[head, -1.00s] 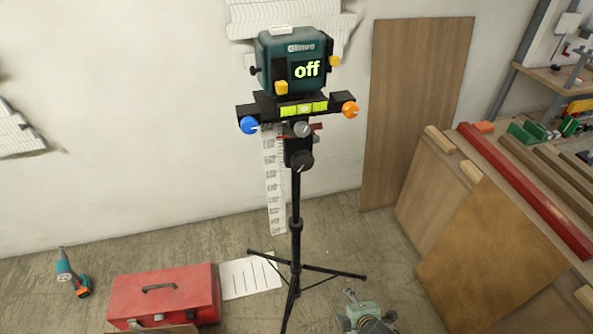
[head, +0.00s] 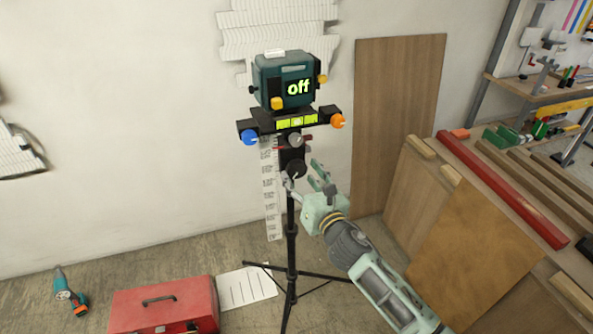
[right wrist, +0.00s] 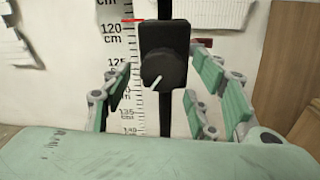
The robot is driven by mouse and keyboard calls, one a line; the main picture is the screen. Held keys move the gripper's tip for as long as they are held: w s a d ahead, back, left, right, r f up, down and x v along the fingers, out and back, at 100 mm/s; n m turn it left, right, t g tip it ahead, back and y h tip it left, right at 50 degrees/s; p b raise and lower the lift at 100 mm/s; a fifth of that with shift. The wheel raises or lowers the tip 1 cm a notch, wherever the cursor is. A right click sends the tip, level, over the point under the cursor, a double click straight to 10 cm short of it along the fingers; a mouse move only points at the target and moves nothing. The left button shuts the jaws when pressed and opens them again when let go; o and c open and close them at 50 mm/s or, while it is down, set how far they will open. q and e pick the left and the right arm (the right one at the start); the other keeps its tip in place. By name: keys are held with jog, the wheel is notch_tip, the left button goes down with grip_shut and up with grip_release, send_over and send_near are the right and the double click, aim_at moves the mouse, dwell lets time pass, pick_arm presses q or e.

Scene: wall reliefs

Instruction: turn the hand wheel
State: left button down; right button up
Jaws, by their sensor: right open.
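The hand wheel looks to be the round black knob (head: 296,168) on the black block low on the tripod's column. In the right wrist view the knob (right wrist: 158,71) has a white pointer line aimed down and to the left. My right gripper (head: 304,176) is open and empty right at the knob. In the right wrist view its green-padded fingers stand left and right of the knob, with gaps on both sides. I cannot tell whether the fingertips reach as deep as the knob. My left gripper is not in view.
Above the knob sit a grey knob (head: 296,140), a blue knob (head: 250,138), an orange knob (head: 338,121) and a teal laser device (head: 282,80) reading "off". A ruler (head: 270,195) hangs behind. A red toolbox (head: 163,307) stands on the floor. Boards and a bench are at right.

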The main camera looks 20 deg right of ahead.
jog(key=shift+w+a, duration=0.2)
jog(key=shift+w, duration=0.85)
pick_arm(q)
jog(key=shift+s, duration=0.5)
pick_arm(e)
jog(key=shift+w, duration=0.4)
jog(key=c, duration=1.1)
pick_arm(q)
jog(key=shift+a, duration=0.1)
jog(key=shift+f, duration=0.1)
pick_arm(e)
jog(key=shift+m, duration=0.4)
